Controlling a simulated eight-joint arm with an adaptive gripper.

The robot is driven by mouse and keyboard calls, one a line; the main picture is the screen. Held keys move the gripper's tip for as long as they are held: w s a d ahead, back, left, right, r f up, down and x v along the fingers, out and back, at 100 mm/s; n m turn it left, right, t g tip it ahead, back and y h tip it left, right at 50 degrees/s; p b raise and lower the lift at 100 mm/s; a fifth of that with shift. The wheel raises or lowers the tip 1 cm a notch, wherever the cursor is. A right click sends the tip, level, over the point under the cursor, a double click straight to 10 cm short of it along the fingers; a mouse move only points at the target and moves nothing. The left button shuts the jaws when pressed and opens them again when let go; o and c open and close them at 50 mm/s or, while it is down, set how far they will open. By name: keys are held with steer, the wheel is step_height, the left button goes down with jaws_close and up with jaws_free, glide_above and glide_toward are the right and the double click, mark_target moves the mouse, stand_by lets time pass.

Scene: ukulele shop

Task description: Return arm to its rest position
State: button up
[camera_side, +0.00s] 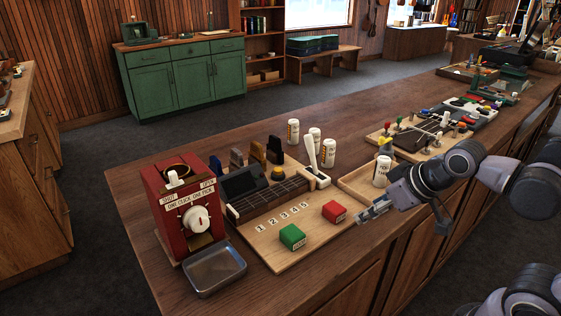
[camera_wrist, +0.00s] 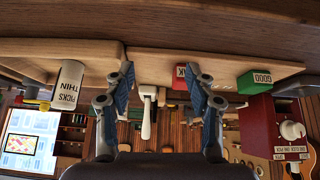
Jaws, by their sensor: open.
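My gripper (camera_side: 376,209) reaches in from the right over the front of the wooden counter (camera_side: 330,276), near the right end of the board with the red and green blocks. In the wrist view, which is upside down, my gripper (camera_wrist: 160,80) has its two blue-grey fingers spread apart. Nothing shows between the fingers except the scene behind. My arm comes from the right edge in the side view.
A white canister (camera_side: 381,171) stands in a wooden tray just behind my gripper. The red block (camera_side: 334,211), green block (camera_side: 292,237), white lever (camera_side: 311,152) and red dispenser (camera_side: 181,212) are to the left. Open air lies in front of the counter.

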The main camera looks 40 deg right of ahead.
steer(key=shift+s+a+f+m, duration=0.1)
steer(key=shift+f+m, duration=0.05)
steer(key=shift+m, duration=0.15)
steer(key=r+n, duration=0.1)
steer(key=n, duration=0.1)
steer(key=w+d+r+n, duration=0.1)
steer(key=n, duration=0.1)
steer(key=d+r+n, duration=0.1)
steer(key=n, duration=0.1)
steer(key=shift+w+d+r+g+h, duration=0.25)
steer(key=shift+w+g+h, duration=0.15)
steer(key=w+d+r+n+g+h, duration=0.2)
steer(key=d+r+n, duration=0.6)
steer(key=n, duration=1)
steer(key=shift+w+d+r+g+h, duration=0.2)
steer(key=shift+w+r+g+h, duration=0.1)
steer(key=shift+w+r+g, duration=0.55)
steer(key=shift+f, duration=0.1)
steer(key=shift+t, duration=0.25)
